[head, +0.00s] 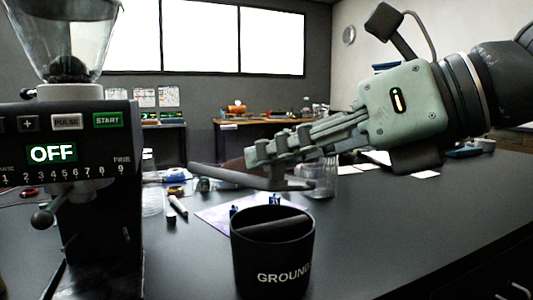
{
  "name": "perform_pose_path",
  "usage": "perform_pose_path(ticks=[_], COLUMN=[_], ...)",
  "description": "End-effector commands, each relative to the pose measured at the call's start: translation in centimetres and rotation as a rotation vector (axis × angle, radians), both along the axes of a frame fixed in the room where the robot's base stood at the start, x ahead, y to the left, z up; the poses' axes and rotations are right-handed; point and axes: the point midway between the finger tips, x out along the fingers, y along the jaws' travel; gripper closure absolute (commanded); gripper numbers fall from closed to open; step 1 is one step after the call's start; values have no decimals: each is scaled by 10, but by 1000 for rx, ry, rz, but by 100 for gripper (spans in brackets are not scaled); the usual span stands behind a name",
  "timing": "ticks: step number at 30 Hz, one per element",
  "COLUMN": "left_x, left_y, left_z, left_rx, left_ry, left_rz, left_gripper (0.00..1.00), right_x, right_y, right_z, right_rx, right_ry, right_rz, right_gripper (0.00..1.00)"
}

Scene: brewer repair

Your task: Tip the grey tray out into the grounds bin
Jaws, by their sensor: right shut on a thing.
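The grounds bin (272,262) is a black round bin with white lettering, upright on the dark counter, with a bar across its open top. My right gripper (258,156) comes in from the right, above and behind the bin's rim in the picture. It is shut on the grey tray (222,174), a flat dark-grey piece seen nearly edge-on and slightly tilted. A brownish patch shows by the fingertips; I cannot tell whether it is the tray's contents. The fingers hide part of the tray. My left gripper is out of view.
A coffee grinder (100,225) with a clear hopper and a lit OFF display stands at the left. A clear glass (322,182), a white marker-like piece (177,205) and a pale sheet (215,216) lie behind the bin. The counter (420,215) at right is mostly clear.

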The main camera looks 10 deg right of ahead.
Motion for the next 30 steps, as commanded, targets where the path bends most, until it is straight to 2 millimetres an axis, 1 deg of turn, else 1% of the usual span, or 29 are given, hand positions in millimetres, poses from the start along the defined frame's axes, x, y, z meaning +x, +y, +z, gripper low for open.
perform_pose_path(ticks=[1,4,8,10,15,23,26,30], left_x=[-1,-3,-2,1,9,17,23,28], left_y=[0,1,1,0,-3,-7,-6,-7], left_z=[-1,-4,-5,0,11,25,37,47], left_rx=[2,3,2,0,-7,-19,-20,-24], left_ry=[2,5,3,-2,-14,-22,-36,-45], left_rz=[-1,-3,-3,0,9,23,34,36], left_gripper=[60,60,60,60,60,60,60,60], right_x=[5,10,16,20,20,23,24,27], right_y=[-5,-11,-18,-22,-23,-26,-28,-30], right_z=[-1,-1,1,3,4,5,5,6], right_rx=[63,194,287,341,361,405,426,459], right_ry=[61,176,253,298,312,350,369,396], right_rz=[-6,-7,-3,-4,0,0,1,0], right_gripper=[100,100,100,100,100,100,100,100])
